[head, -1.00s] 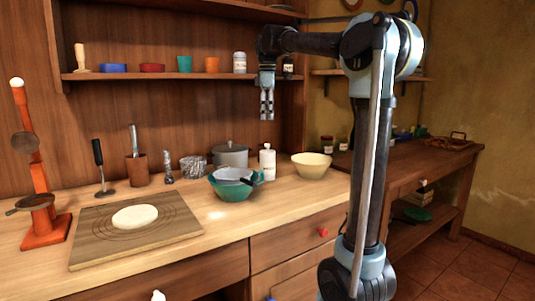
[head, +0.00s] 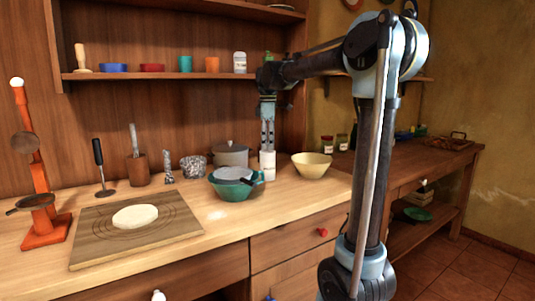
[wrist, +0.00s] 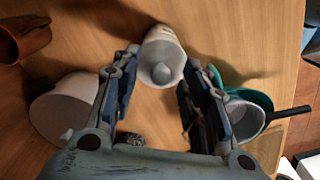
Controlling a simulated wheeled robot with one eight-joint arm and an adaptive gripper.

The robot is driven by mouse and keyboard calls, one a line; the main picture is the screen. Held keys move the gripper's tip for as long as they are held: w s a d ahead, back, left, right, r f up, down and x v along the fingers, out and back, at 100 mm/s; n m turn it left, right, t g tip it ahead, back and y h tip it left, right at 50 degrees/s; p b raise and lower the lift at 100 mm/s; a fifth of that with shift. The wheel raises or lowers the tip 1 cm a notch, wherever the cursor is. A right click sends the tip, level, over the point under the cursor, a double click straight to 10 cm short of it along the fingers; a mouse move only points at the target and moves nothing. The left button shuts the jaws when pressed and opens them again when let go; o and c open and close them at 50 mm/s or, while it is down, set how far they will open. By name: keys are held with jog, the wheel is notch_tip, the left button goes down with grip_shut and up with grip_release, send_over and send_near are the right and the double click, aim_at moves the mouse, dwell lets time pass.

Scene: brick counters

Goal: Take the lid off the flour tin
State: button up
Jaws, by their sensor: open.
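The flour tin appears to be the white upright container (head: 268,168) with a label, on the counter beside the teal bowl. In the wrist view my gripper (wrist: 160,62) is open, with one finger on either side of the lid. I cannot tell whether the fingers touch it.
A grey lidded pot (head: 231,154) stands left of the tin. A teal bowl (head: 232,190) holding a black-handled pan stands in front, and a cream bowl (head: 312,166) stands to the right. A shelf (head: 150,76) runs above. The counter front near the board (head: 95,240) is clear.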

jog(key=shift+f, duration=0.1)
grip_shut()
dwell(0.3)
